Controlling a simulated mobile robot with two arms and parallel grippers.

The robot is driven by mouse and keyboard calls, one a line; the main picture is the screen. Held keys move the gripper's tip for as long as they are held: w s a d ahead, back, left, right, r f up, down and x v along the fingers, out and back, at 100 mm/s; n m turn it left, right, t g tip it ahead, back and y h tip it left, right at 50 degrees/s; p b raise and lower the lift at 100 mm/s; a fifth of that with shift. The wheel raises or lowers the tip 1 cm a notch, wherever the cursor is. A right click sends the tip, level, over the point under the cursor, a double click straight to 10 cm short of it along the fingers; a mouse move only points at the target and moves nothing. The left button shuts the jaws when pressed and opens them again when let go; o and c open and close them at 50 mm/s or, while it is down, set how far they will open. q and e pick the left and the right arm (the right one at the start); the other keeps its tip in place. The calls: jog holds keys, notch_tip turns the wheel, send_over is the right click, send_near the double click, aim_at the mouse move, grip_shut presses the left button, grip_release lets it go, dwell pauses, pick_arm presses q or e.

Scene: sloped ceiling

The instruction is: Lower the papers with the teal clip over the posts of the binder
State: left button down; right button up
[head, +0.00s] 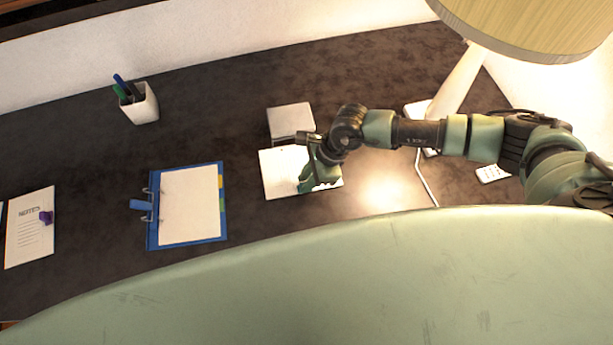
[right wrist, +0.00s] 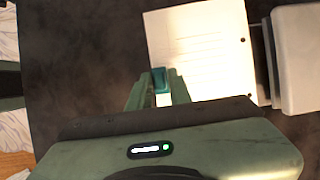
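The white papers with the teal clip (head: 279,172) are in the middle of the desk in the head view. In the right wrist view the papers (right wrist: 203,50) show faint lines and dark holes along the right edge. The teal clip (right wrist: 159,80) sits at their near edge. My right gripper (right wrist: 158,88) has its fingers close on both sides of the clip and looks shut on it. It also shows in the head view (head: 307,183). The blue binder (head: 222,233) lies open to the left, with posts (head: 149,205) at its left side and white sheets on it. My left gripper is not in view.
A grey-white device (head: 290,120) stands just behind the papers. Notes with a purple clip (head: 30,235) lie at far left. A white pen cup (head: 142,106) stands at the back. A lamp (head: 458,85) is at right. The desk between binder and papers is clear.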

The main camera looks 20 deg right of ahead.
jog(key=shift+o, duration=1.2)
jog(key=shift+r, duration=0.1)
jog(key=b+v, duration=0.2)
jog(key=v, duration=0.5)
jog(key=shift+r, duration=0.3)
jog(key=shift+d, duration=0.15)
